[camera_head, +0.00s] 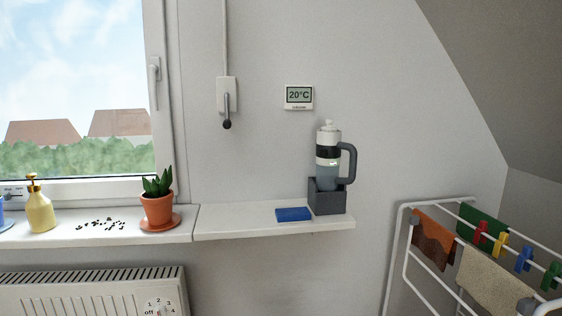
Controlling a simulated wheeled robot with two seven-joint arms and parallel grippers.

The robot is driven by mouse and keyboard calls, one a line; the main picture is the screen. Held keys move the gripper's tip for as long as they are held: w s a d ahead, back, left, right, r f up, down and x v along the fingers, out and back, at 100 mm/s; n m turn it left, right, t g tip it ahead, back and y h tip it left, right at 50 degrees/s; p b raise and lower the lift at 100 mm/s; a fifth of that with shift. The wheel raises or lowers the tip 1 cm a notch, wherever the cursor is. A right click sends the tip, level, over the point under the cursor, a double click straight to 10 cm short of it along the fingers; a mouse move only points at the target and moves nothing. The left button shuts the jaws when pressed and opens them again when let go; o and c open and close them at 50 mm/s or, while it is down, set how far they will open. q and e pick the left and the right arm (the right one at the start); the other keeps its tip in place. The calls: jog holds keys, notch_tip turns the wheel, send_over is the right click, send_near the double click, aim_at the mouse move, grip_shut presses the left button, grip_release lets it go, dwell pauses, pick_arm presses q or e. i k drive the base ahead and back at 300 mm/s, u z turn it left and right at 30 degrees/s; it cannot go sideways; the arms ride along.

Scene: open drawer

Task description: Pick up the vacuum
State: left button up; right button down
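The vacuum (328,152) is a white, black and grey-blue handheld unit with a dark grey loop handle on its right side. It stands upright in a dark grey dock (328,199) at the right end of the white shelf (250,223). The dock hides its lower end. Neither of my grippers is in view.
A blue flat block (293,214) lies left of the dock. A potted plant (157,204), dark crumbs (101,225) and a yellow pump bottle (40,210) are on the sill. A drying rack (401,250) with cloths stands at right; a radiator (80,295) is below the window.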

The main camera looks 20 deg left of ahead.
aim_at(328, 167)
jog(key=z, duration=0.05)
jog(key=i, duration=1.15)
jog(key=z, duration=0.6)
